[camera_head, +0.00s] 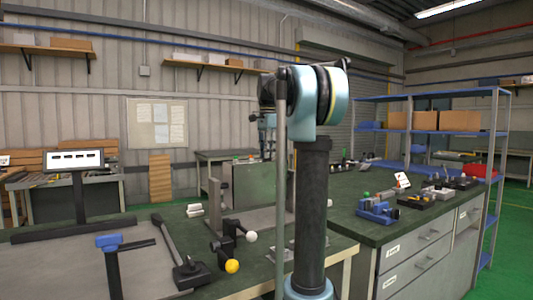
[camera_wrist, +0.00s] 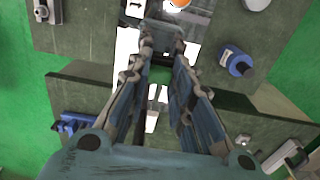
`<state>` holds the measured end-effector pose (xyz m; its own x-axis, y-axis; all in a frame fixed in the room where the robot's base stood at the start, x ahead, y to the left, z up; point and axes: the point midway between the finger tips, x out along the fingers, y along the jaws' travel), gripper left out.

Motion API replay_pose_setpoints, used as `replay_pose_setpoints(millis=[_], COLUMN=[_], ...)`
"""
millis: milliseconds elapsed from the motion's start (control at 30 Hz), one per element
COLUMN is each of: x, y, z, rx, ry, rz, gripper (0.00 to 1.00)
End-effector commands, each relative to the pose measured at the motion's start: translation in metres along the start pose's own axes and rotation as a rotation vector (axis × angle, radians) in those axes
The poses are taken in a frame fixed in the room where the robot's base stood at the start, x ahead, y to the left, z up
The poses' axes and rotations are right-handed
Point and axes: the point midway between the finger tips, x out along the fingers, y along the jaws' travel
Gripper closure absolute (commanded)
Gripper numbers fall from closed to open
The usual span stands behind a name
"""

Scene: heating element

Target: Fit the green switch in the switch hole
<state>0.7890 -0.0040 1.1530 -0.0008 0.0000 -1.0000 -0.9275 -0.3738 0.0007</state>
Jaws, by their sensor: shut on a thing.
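My gripper (camera_wrist: 164,47) points away from the camera in the wrist view, its two fingers brought close around a small thing hidden between the tips. A green patch (camera_wrist: 187,72) shows between the fingers; I cannot tell if it is the green switch or the floor. In the head view my arm covers most of the work area, and my gripper (camera_head: 266,125) shows only partly behind it. Below it stands a grey-green box (camera_head: 250,187) with a small green spot (camera_head: 236,157) at its top edge. I cannot make out the switch hole.
A blue vise (camera_head: 377,211) and several small tools stand on the right bench (camera_head: 345,208). Black clamps with a yellow knob (camera_head: 232,266) and a white knob (camera_head: 251,236) stand on the near bench. A blue round item (camera_wrist: 237,62) lies right of the fingers in the wrist view.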

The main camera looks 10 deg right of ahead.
Motion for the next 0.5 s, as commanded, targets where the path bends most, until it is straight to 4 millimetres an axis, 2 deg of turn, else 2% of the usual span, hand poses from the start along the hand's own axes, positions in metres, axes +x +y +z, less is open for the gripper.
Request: replay_pose_setpoints(millis=[167, 200, 267, 300, 500], x=[0.0036, 0.0034, 0.0033, 0.0033, 0.0033], y=[0.0001, 0.0001, 0.0001, 0.0001, 0.0000], z=[0.0000, 0.0000, 0.0001, 0.0000, 0.0000], rx=[0.000, 0.000, 0.000, 0.000, 0.000], ry=[0.000, 0.000, 0.000, 0.000, 0.000], rz=[0.000, 0.000, 0.000, 0.000, 0.000], gripper=[0.91, 0.72, 0.59, 0.56, 0.56])
